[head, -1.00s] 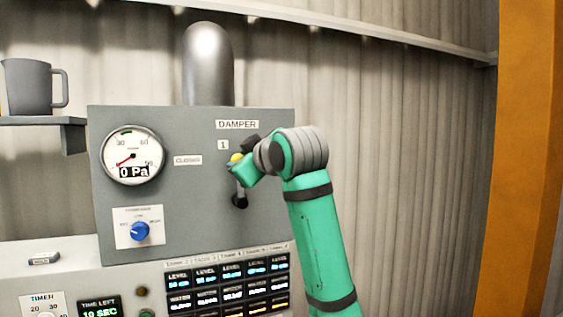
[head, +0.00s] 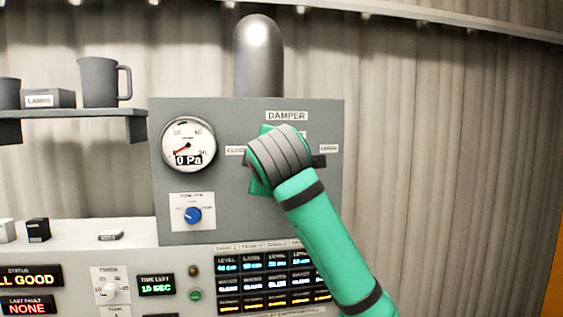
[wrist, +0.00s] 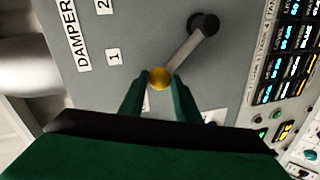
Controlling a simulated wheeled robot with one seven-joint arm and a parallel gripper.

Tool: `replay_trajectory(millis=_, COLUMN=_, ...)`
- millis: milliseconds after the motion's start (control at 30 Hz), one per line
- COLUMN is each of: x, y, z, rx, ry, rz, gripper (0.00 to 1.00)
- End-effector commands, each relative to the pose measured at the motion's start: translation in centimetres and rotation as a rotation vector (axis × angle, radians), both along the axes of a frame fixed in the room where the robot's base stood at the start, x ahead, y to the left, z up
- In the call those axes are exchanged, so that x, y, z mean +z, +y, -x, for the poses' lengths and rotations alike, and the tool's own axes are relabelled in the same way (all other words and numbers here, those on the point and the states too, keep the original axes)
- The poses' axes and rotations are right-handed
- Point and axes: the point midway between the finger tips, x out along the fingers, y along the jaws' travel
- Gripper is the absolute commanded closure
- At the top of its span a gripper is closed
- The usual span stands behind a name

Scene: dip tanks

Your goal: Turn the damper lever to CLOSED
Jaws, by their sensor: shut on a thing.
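My gripper (wrist: 160,88) is shut on the knob, one green fingertip on each side. By the panel's lettering, the lever slants up and left from its pivot. In the head view my gripper and wrist hide the lever. The DAMPER label (head: 287,116) is above it, the partly covered CLOSED label (head: 235,150) to the left and the OPEN label (head: 328,148) to the right.
A pressure gauge (head: 188,145) reading 0 Pa and a blue dial (head: 193,215) are on the panel left of my arm. A console with lit displays (head: 265,282) is below. A shelf (head: 70,118) with a grey mug (head: 100,82) is at upper left.

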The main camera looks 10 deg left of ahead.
Motion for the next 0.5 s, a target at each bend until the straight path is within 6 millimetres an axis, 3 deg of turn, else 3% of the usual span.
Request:
replay_trajectory(millis=200, x=-0.2, y=1.6, z=0.6, rx=0.020, ry=-0.011, rz=0.029, gripper=1.00)
replay_trajectory(millis=500, x=-0.4, y=1.8, z=0.7, rx=0.023, ry=-0.010, rz=0.034, gripper=1.00)
